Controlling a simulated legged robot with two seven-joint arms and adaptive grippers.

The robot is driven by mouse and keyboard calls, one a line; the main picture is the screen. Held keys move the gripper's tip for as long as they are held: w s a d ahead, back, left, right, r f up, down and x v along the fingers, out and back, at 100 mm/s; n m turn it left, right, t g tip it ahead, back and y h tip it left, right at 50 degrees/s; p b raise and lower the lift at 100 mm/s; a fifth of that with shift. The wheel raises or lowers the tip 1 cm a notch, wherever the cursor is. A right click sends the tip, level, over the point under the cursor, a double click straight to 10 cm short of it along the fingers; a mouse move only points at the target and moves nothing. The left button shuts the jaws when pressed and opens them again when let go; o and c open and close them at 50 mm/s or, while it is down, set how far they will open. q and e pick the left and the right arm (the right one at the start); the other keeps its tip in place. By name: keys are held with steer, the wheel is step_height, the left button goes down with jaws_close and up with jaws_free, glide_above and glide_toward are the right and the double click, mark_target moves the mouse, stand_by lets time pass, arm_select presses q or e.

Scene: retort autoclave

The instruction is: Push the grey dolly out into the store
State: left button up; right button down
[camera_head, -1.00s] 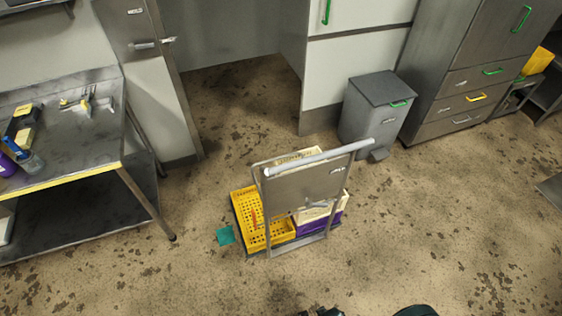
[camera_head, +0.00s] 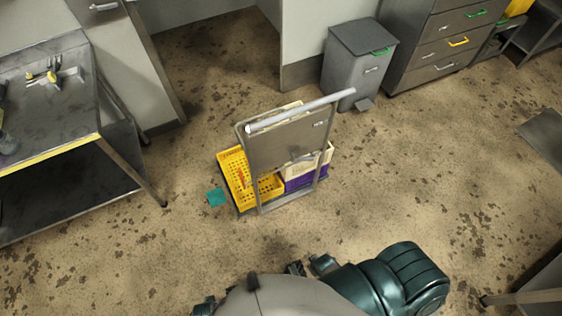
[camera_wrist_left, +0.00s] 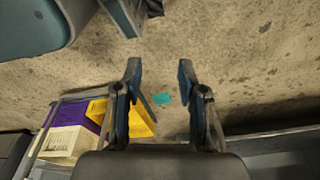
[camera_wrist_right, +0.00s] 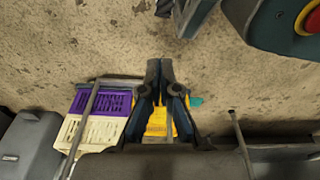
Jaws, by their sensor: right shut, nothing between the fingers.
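The grey dolly (camera_head: 285,145) stands upright on the floor in the middle of the head view, its tall back panel and pale handle bar (camera_head: 300,110) facing me. On its deck are a yellow crate (camera_head: 236,172), a purple crate (camera_head: 300,180) and a cream crate (camera_head: 318,161). The dolly's frame also shows in the right wrist view (camera_wrist_right: 84,125). My left gripper (camera_wrist_left: 159,75) is open and empty, apart from the dolly. My right gripper (camera_wrist_right: 160,68) is shut and empty, with the crates beyond it. In the head view my arms are low, short of the handle.
A teal piece (camera_head: 216,197) lies on the floor left of the dolly. A steel table (camera_head: 50,158) stands at the left. A grey pedal bin (camera_head: 358,65) and a drawer cabinet (camera_head: 425,45) stand behind to the right. An opening between panels lies behind the dolly. The floor right of it is clear.

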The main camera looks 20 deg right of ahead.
mark_target(304, 109)
arm_select(q)
steer(key=shift+d, duration=0.15)
arm_select(e)
steer(key=c, duration=1.9)
jaws_free()
